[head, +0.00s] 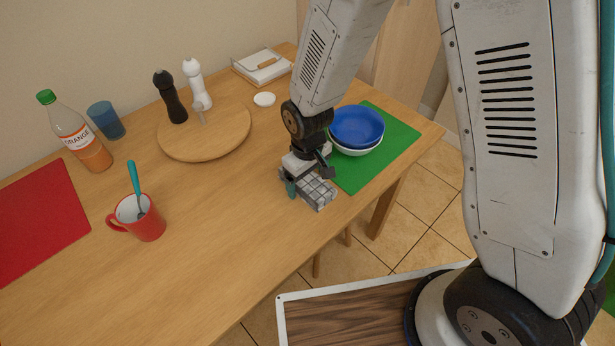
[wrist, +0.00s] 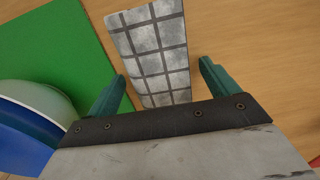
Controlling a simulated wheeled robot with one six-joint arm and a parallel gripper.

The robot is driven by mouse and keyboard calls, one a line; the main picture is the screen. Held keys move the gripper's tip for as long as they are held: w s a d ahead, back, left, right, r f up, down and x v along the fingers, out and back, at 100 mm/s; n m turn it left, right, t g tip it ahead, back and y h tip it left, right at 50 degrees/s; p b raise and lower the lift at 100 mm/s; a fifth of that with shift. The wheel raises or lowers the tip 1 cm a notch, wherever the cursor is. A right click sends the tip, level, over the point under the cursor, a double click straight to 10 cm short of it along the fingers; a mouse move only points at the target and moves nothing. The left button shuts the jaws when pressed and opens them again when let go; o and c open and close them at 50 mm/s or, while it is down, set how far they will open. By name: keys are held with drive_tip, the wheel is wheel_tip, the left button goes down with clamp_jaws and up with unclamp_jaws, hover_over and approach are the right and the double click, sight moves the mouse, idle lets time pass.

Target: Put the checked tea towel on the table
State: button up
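The checked tea towel (head: 317,190) is a folded grey-and-white block near the table's front edge. It also shows in the wrist view (wrist: 155,55), stretching away between the fingers. My gripper (head: 305,182) is directly over the towel, pointing down. In the wrist view its two teal fingers (wrist: 162,82) are spread, one on each side of the towel, with a small gap at each side. The towel appears to rest on the wooden table (head: 225,215); its near end is hidden under my gripper.
A green mat (head: 385,165) with a blue bowl (head: 357,125) on a white one is just right of the towel. A round board (head: 215,140) with two mills, a red mug (head: 140,218), an orange bottle (head: 80,140) and a blue glass (head: 106,120) stand left. The table's front middle is clear.

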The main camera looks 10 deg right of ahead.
sight(307, 179)
drive_tip(key=s+d+r+m, duration=0.1)
drive_tip(key=d+r, duration=0.2)
drive_tip(key=r, duration=0.7)
drive_tip(key=s+d+r+m, duration=0.1)
drive_tip(key=d+r, duration=0.2)
drive_tip(key=r, duration=0.7)
drive_tip(key=s+d+r+m, duration=0.2)
drive_tip(key=s+d+r, duration=0.3)
drive_tip(key=s, duration=0.4)
drive_tip(key=s+d+r+m+t, duration=0.1)
drive_tip(key=s+d+r+m, duration=0.1)
drive_tip(key=s+d+r, duration=0.4)
drive_tip(key=s+d, duration=0.1)
drive_tip(key=s, duration=0.2)
drive_tip(key=shift+d+m, duration=0.4)
